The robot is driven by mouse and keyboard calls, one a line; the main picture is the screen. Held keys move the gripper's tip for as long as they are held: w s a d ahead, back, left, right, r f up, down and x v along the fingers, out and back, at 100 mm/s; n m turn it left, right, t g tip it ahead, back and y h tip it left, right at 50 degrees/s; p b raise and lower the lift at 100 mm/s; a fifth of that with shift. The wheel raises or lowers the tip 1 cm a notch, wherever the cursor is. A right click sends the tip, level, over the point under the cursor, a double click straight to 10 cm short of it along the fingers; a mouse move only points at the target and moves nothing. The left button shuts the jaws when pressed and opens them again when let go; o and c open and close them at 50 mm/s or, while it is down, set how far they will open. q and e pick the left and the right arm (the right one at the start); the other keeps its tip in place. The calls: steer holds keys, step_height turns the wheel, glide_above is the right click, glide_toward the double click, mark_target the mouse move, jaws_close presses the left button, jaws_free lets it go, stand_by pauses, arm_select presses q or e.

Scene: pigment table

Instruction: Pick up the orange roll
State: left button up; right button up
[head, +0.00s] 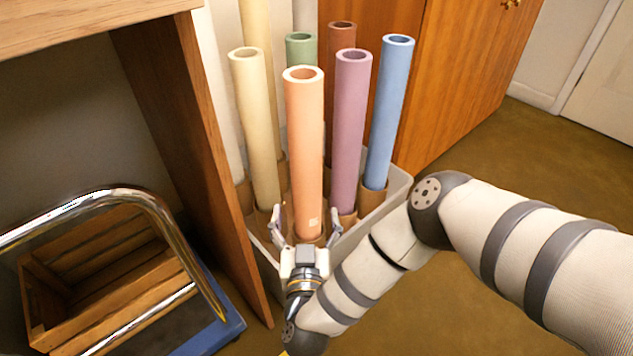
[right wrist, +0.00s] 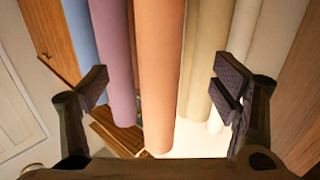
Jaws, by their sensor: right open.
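The orange roll (head: 305,150) stands upright at the front of a group of coloured rolls in a pale bin (head: 399,190). My right gripper (head: 305,222) is at the roll's lower part, with its fingers apart on the left and right of it. In the right wrist view the orange roll (right wrist: 160,75) runs down between the two open fingers (right wrist: 162,92), with gaps on both sides. I cannot tell how deep the roll sits between the fingers. My left gripper is not in view.
A purple roll (head: 350,125) and a blue roll (head: 388,115) stand to the right, a cream roll (head: 256,125) to the left, green (head: 301,50) and brown (head: 341,60) rolls behind. A wooden panel (head: 190,150) and a cart with a wooden crate (head: 120,290) are left. Floor at right is clear.

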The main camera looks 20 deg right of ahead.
mark_target(307, 188)
steer(key=b+x, duration=0.4)
steer(key=x, duration=0.7)
steer(key=shift+w, duration=0.2)
steer(key=shift+w+d+r, duration=0.1)
steer(key=shift+w+d, duration=0.05)
steer(key=shift+w, duration=0.15)
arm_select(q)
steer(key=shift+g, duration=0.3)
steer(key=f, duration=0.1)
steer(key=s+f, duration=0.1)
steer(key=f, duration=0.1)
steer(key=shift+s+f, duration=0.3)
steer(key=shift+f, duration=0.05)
arm_select(e)
steer(key=shift+r, duration=0.15)
steer(key=c, duration=1.4)
